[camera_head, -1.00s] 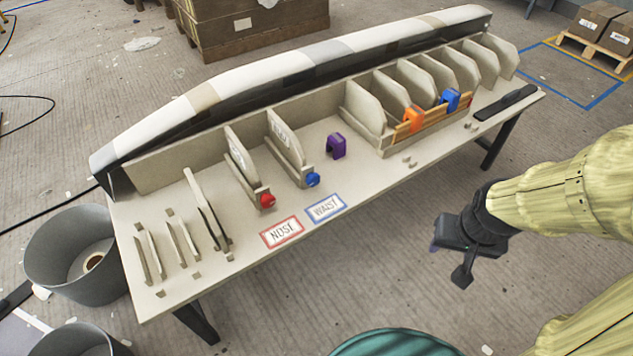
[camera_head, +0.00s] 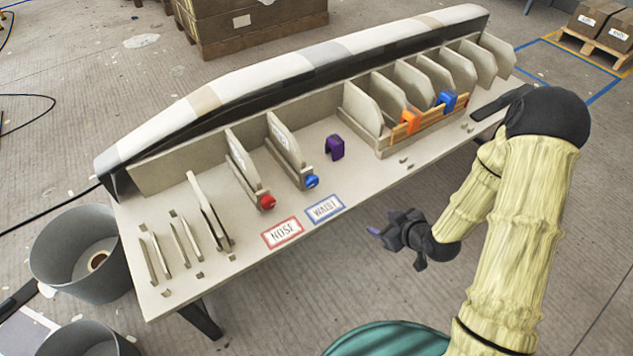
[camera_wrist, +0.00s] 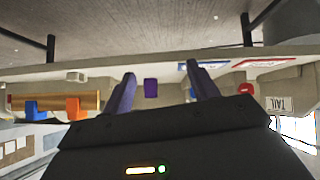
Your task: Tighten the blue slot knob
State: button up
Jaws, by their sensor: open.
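The blue slot knob (camera_head: 312,181) is at the front end of a slot holding an upright, labelled board (camera_head: 285,145), behind the WAIST card (camera_head: 325,208). A red knob (camera_head: 267,201) is on the slot to its left and also shows in the wrist view (camera_wrist: 245,88). My gripper (camera_head: 393,241) is open and empty, in front of the bench and to the right of the blue knob, apart from it. In the wrist view its two fingers (camera_wrist: 160,78) are spread, with a purple clamp-shaped piece (camera_wrist: 150,88) seen between them.
The purple piece (camera_head: 335,147) stands on the bench (camera_head: 365,180) right of the blue knob. Orange (camera_head: 410,121) and blue (camera_head: 447,101) clamps sit on a wooden strip farther right. The NOSE card (camera_head: 282,233) lies at the front edge. Grey bins (camera_head: 60,270) stand at left.

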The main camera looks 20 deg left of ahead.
aim_at(314, 183)
jog(key=s+a+t+y+p, duration=0.2)
jog(key=s+a+t+y, duration=0.2)
jog(key=a+t+y, duration=0.1)
jog(key=shift+s+a+r+m+y, duration=0.3)
jog(key=shift+a+y, duration=0.6)
jog(key=shift+a, duration=0.3)
jog(key=b+x, duration=0.2)
jog(key=x, duration=1.5)
jog(key=shift+w+a, duration=0.15)
jog(key=shift+a, duration=0.1)
jog(key=c, duration=1)
